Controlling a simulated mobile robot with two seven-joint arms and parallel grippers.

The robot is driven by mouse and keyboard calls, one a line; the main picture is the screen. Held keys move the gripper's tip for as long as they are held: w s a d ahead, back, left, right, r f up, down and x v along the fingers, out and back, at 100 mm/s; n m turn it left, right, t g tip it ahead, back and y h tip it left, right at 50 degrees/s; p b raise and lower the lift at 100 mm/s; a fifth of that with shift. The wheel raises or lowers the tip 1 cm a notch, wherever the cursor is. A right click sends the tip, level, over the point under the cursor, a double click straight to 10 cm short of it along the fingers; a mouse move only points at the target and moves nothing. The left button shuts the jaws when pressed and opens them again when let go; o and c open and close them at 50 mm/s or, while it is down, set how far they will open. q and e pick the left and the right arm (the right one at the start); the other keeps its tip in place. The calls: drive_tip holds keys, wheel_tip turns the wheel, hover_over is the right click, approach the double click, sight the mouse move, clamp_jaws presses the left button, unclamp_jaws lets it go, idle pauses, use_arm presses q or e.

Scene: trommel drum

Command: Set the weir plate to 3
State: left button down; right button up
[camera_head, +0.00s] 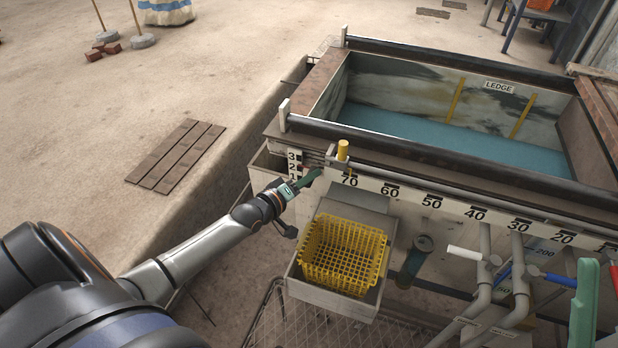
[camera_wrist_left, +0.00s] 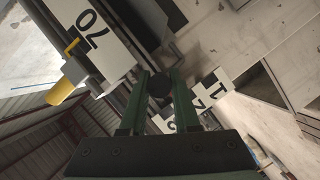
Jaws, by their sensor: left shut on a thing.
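The weir's number scale (camera_head: 292,167) reads 3, 2, 1 from top to bottom at the tank's near left corner; its numbers also show in the wrist view (camera_wrist_left: 213,87), partly covered. My left gripper (camera_head: 308,179) reaches that corner, beside the scale around the 2 to 1 marks. In the wrist view its green fingers (camera_wrist_left: 160,95) are shut on a dark round knob (camera_wrist_left: 159,86). The weir plate itself is mostly hidden, and I cannot read its exact setting.
A yellow-tipped pointer (camera_head: 343,150) stands near the 70 on a long horizontal scale (camera_head: 452,207). A yellow basket (camera_head: 345,255) sits on a tray below. Pipes with white (camera_head: 464,253) and blue (camera_head: 560,280) handles stand right. The water tank (camera_head: 440,135) lies behind.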

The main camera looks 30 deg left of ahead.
use_arm(q)
wheel_tip(320, 180, up, 3)
drive_tip(key=shift+w+p, duration=0.1)
drive_tip(key=shift+p, duration=0.75)
use_arm(e)
drive_tip(key=r, duration=0.3)
drive_tip(key=shift+d, duration=0.25)
drive_tip(key=shift+f, duration=0.1)
use_arm(q)
drive_tip(key=c, duration=0.9)
unclamp_jaws()
drive_tip(key=shift+r, duration=0.1)
drive_tip(key=shift+o, duration=1.2)
